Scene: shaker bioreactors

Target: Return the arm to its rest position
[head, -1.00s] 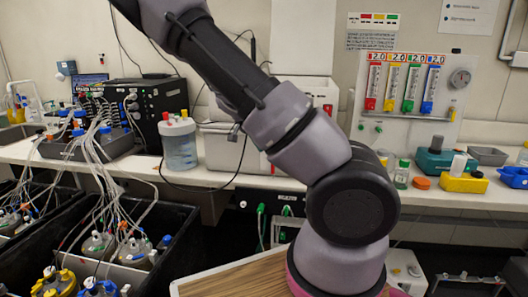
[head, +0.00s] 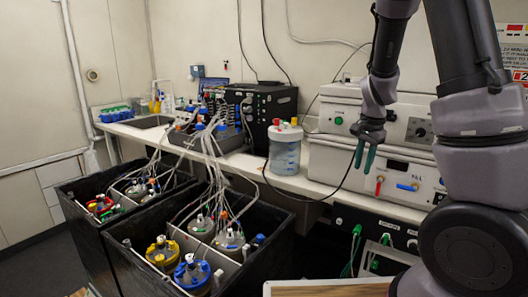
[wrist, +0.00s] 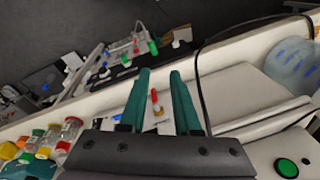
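My arm (head: 470,130) stands at the right of the head view, its upper links rising out of the top of the picture. My gripper (head: 364,167) hangs fingers-down in front of the white bench machine. In the wrist view my gripper (wrist: 159,74) shows two teal fingers with a gap between them. It is open and holds nothing. A red-handled valve shows beyond the gap.
Black tubs (head: 112,228) with several capped bioreactor vessels and tubing fill the lower left. A lidded jar (head: 285,150) and a black control box (head: 262,108) stand on the bench. A wooden top (head: 330,289) lies at the bottom edge. Loose cables hang near my gripper.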

